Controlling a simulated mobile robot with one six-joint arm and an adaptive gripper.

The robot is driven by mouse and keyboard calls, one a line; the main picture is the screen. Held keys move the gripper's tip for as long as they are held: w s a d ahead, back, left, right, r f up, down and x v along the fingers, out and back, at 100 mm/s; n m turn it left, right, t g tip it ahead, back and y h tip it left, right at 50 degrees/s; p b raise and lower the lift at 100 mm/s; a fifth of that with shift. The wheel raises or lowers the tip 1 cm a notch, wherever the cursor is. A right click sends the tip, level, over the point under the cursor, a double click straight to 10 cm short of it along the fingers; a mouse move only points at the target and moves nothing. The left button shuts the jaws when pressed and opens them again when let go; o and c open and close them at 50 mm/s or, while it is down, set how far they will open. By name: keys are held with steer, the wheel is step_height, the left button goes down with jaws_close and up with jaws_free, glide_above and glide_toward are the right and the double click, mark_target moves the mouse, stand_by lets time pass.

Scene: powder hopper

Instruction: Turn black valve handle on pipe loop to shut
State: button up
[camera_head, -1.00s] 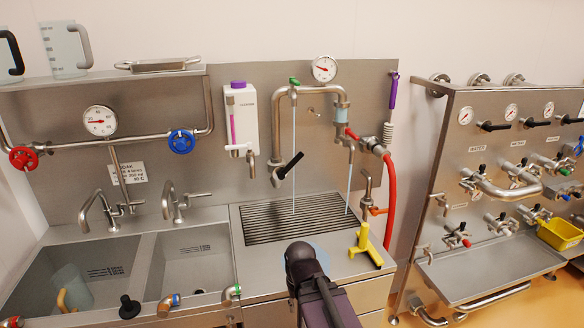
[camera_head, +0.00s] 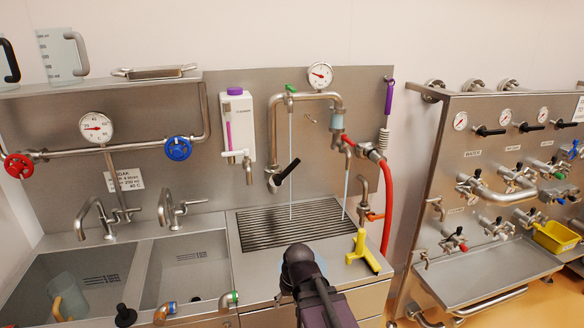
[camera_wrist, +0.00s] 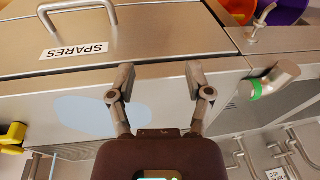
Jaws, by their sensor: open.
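The black valve handle (camera_head: 288,171) sits at the lower left end of the steel pipe loop (camera_head: 273,135) on the back panel. The handle is tilted, its upper end leaning right. A thin pale stream runs from the loop's green-handled top past it to the drain grate (camera_head: 265,231). A gauge (camera_head: 320,75) stands above the loop. In the wrist view my gripper (camera_wrist: 161,88) is open and empty, its two fingers apart before a steel front. In the head view my arm is low in front of the counter, well below the handle, and its fingertips are hidden.
A soap dispenser (camera_head: 237,125) hangs left of the loop. A red hose (camera_head: 387,205) and yellow tool (camera_head: 362,250) are at right. Two sinks (camera_head: 190,262) lie left. A lid labelled SPARES (camera_wrist: 120,35) and a green-ringed tap (camera_wrist: 270,82) show in the wrist view.

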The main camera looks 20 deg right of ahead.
steer(key=w+a+r+t+y, duration=0.1)
steer(key=w, duration=0.2)
steer(key=w+a+r+t+y, duration=0.1)
steer(key=w+r+t, duration=0.1)
steer(key=w, duration=0.2)
steer(key=w+r+t+y+p, duration=0.1)
steer(key=w+r, duration=0.1)
steer(key=w, duration=0.1)
steer(key=shift+w+a+r+t+y, duration=0.2)
steer(key=shift+a+t+y, duration=0.1)
steer(key=shift+a+y, duration=0.1)
steer(key=w+d+r+m+t+y, duration=0.1)
steer(key=w+r+t, duration=0.3)
steer(key=w+r, duration=0.25)
steer(key=m+t+h+p, duration=0.3)
steer(key=m+t+h, duration=0.3)
steer(key=m+t, duration=0.25)
glide_toward(294, 167)
steer(key=s, duration=0.2)
steer(key=shift+s+a+r+g, duration=0.15)
steer(key=shift+s+r+g, duration=0.1)
steer(key=shift+r+g, duration=0.1)
steer(key=shift+w, duration=0.15)
steer(key=w, duration=1.3)
steer(key=shift+w, duration=0.25)
jaws_close()
